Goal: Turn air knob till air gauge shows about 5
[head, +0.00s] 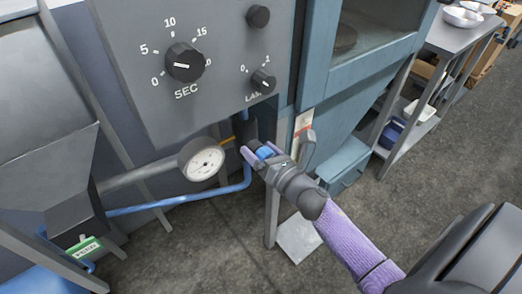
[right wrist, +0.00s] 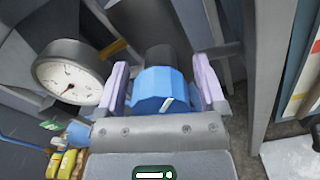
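The air knob (right wrist: 158,90) is a blue faceted knob with a white mark, on a dark valve body; it also shows in the head view (head: 265,152). My right gripper (head: 264,154) reaches it from the lower right. In the right wrist view its two lilac fingers (right wrist: 162,82) stand on either side of the knob, with narrow gaps showing near the tips. The air gauge (head: 203,161) is a round white dial left of the knob. It also shows in the right wrist view (right wrist: 69,82), with a short red needle; its numbers are too small to read. My left gripper is out of view.
Above is a grey panel with a SEC dial (head: 185,63) and smaller knobs. A blue pipe (head: 180,200) runs below the gauge. A blue-framed machine (head: 350,75) stands right of the panel. Shelving (head: 440,85) with bowls is at the far right.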

